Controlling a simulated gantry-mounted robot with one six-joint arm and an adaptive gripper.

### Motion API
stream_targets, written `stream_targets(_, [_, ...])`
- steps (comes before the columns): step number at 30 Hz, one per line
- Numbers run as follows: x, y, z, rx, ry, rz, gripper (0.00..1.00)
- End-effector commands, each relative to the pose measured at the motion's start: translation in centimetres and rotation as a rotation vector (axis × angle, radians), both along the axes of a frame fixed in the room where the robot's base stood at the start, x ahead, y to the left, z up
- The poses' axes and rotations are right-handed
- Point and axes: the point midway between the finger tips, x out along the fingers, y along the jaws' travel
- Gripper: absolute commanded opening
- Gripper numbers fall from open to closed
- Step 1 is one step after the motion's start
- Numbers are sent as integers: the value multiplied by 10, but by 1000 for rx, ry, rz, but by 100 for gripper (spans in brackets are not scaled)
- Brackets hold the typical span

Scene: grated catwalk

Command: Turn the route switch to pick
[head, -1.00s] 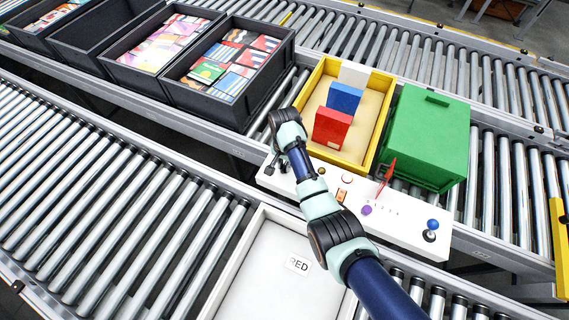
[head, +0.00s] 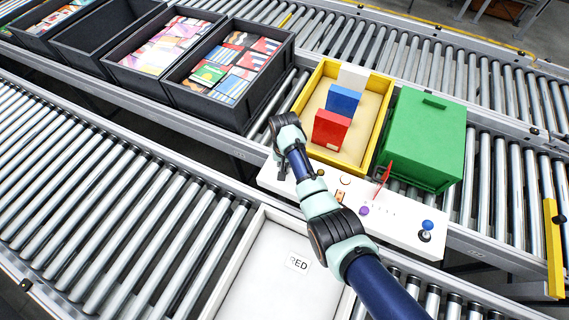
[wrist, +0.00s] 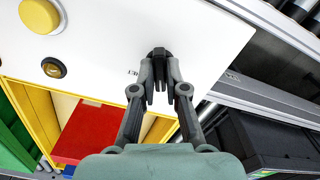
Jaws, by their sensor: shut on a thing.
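The white control panel (head: 400,234) shows in the head view, and it fills the upper part of the wrist view (wrist: 190,30). In the wrist view a small black switch knob (wrist: 157,52) stands on the panel between the fingertips of my gripper (wrist: 160,72). The fingers are shut on this knob. A small printed label (wrist: 133,72) beside it is too small to read, so the knob's setting cannot be told. In the head view my gripper (head: 279,170) is at the panel's left end, and my wrist partly hides the knob.
The panel also carries a purple knob (head: 364,211), a red lever (head: 383,176), an orange rocker (head: 340,196) and a blue-topped stick (head: 428,226). Behind it are a yellow tray (head: 378,115) with blocks and a green box (head: 428,135). A dark crate (head: 215,108) stands left.

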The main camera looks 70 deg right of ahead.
Motion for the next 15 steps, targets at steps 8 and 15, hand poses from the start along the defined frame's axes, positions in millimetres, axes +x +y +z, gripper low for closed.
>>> stream_targets(8, [0,0,3,0,0,216,0])
stream_targets(15, [0,-1,2,-1,0,343,0])
